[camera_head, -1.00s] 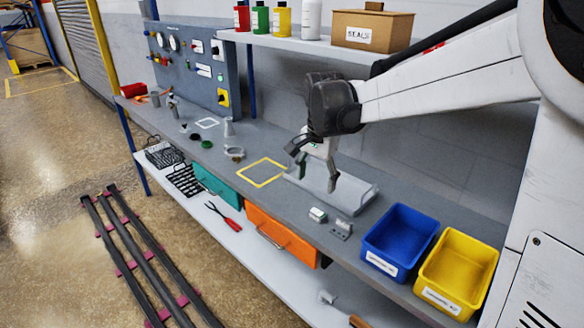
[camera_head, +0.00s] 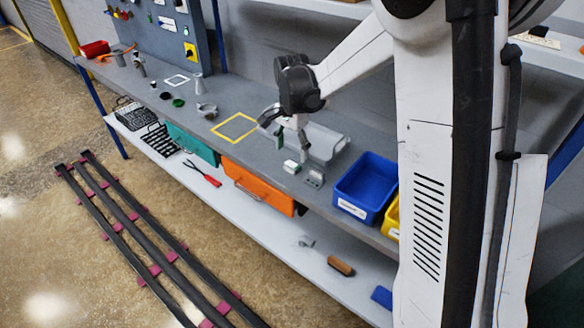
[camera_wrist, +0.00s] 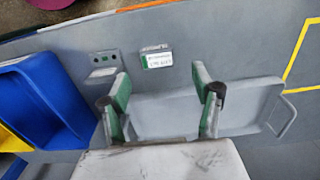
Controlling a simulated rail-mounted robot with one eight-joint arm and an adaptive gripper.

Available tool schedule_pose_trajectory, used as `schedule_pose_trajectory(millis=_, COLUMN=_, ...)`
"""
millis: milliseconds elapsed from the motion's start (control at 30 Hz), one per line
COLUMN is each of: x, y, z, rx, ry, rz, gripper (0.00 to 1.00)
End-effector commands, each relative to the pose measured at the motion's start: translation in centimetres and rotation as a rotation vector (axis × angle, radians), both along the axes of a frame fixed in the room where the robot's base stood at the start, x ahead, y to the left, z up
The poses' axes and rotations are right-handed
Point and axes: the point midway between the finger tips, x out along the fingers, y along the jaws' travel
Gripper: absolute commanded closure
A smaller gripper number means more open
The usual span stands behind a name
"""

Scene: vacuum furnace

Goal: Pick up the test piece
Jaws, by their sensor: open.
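A small grey block with a green-and-white label (camera_head: 291,167) lies on the bench near its front edge; it also shows in the wrist view (camera_wrist: 157,60). A small grey metal bracket with holes (camera_head: 314,178) lies just right of it, and shows left of it in the wrist view (camera_wrist: 103,62). I take the labelled block for the test piece; its label is too small to read. My gripper (camera_head: 291,146) is open and empty, above and behind the block. In the wrist view, the block shows just beyond and between my two fingertips (camera_wrist: 160,75).
A pale tray with a handle (camera_head: 325,143) lies behind, close to my gripper. A blue bin (camera_head: 365,187) and a yellow bin (camera_head: 391,217) stand to the right. A yellow-outlined square (camera_head: 235,127) and several small metal parts lie left. An orange drawer (camera_head: 258,186) hangs below.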

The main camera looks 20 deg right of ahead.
Motion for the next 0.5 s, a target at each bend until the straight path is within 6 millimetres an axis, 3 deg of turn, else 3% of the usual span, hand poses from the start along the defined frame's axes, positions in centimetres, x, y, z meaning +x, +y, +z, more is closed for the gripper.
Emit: schedule_pose_trajectory(millis=500, x=-0.5, y=0.1, z=-5.2, rx=0.000, ry=0.000, rz=0.000, gripper=0.38)
